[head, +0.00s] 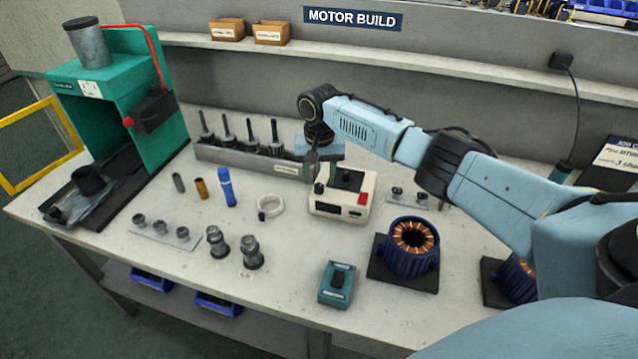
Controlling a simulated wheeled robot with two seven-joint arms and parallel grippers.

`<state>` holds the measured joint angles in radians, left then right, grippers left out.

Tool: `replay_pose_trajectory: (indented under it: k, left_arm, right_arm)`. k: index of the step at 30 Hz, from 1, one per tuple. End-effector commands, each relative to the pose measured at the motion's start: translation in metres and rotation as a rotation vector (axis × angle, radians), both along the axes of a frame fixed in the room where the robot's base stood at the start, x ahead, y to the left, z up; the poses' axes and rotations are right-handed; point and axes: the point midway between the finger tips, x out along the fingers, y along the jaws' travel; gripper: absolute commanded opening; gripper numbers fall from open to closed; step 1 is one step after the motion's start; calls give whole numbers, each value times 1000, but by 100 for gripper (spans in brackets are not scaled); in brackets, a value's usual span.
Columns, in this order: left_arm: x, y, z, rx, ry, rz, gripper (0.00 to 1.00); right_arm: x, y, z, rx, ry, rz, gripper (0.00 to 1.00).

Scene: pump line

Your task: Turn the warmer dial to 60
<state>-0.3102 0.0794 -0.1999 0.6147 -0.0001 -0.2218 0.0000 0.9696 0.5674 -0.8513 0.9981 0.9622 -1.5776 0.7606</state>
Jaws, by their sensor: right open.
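The warmer (326,209) is a small cream box with a dark top plate, a red part at its right corner and a small dark display on its front. It stands near the middle of the bench. A small dark knob, seemingly the dial (319,188), sits at its left corner; its setting is too small to read. My right gripper (313,172) points down just above that knob, open. Whether its fingers touch the knob or stand around it I cannot tell. My left gripper is out of view.
A blue motor stator (412,247) on a black pad and a teal box (337,284) stand in front. A grey rack (240,159) of upright tools is behind left. A white ring (270,205) and blue tube (227,187) lie left. A green press (130,95) stands far left.

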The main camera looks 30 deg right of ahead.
Motion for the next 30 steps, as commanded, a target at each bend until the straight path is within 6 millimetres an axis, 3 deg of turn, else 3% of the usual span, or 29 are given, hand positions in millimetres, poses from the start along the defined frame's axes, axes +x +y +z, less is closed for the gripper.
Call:
replay_pose_trajectory:
  k: [1, 5, 17, 27, 30]
  left_arm:
    - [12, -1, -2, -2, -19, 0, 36]
    - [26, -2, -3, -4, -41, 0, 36]
    - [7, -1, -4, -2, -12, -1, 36]
    - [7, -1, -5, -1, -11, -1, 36]
    - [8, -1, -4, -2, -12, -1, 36]
  right_arm:
    - [0, 0, -9, 0, 2, 0, 45]
    - [0, 1, -22, 0, 1, 2, 45]
    - [0, 0, -27, 0, 0, 2, 44]
    - [0, 0, -27, 0, -1, 1, 0]
    - [0, 0, -27, 0, 0, 3, 0]
